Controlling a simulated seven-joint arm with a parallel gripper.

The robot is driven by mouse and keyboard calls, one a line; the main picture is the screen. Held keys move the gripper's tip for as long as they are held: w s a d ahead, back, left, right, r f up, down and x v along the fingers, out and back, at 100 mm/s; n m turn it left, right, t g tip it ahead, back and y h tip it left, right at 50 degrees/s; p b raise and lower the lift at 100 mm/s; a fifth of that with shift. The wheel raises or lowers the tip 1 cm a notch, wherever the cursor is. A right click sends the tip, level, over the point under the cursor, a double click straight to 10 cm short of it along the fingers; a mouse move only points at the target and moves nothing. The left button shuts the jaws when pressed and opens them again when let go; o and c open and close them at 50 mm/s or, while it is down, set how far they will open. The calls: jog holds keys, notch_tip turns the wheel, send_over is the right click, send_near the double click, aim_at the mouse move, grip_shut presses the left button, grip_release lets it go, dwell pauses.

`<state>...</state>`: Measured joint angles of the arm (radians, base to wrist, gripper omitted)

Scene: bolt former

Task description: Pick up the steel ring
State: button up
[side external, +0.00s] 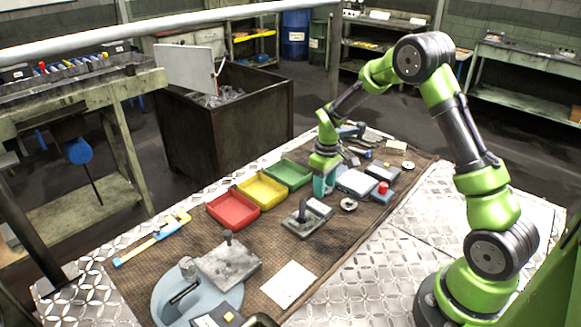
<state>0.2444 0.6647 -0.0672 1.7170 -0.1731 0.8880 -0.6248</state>
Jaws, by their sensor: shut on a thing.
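My gripper (322,193), with a teal body, points down over the brown mat, just right of the green tray. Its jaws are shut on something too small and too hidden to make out. A small round grey metal piece with a dark centre (348,205) lies on the mat to the right of and nearer than my gripper, apart from it. It looks like a ring. A similar small round piece (408,165) lies farther back at the right. I cannot tell for sure which piece is the steel ring.
Red (233,222), yellow (262,205) and green (288,187) trays stand in a row left of my gripper. A grey block with a post (303,222) stands in front. Pale boxes (357,183) and a red button (383,188) are close at right. A white sheet (288,285) lies at the front.

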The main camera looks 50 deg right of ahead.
aim_at(302, 200)
jog(key=shift+r, duration=0.6)
notch_tip(302, 200, up, 3)
jog(key=shift+w+f, duration=0.1)
jog(key=shift+f, duration=0.1)
jog(key=s+a, duration=0.1)
jog(key=s, duration=0.4)
jog(key=s+a, duration=0.2)
jog(key=s, duration=0.3)
jog(key=s+a+r, duration=0.1)
jog(key=s, duration=0.3)
jog(key=shift+s+a, duration=0.35)
jog(key=shift+s, duration=0.05)
jog(key=w+a+r+n, duration=0.1)
jog(key=w+a+r, duration=0.1)
jog(key=w+a, duration=0.1)
jog(key=w+a+r+n, duration=0.1)
jog(key=w+a+r, duration=0.2)
jog(key=w, duration=0.1)
jog(key=w+a+r+n, duration=0.1)
jog(key=w+a+r, duration=0.1)
jog(key=w+a, duration=0.1)
jog(key=shift+w+a+r, duration=0.15)
jog(key=shift+w+r, duration=0.2)
jog(key=shift+w, duration=0.3)
jog(key=shift+r, duration=0.1)
jog(key=shift+s+f, duration=0.15)
jog(key=shift+f, duration=1.7)
jog(key=shift+f, duration=0.45)
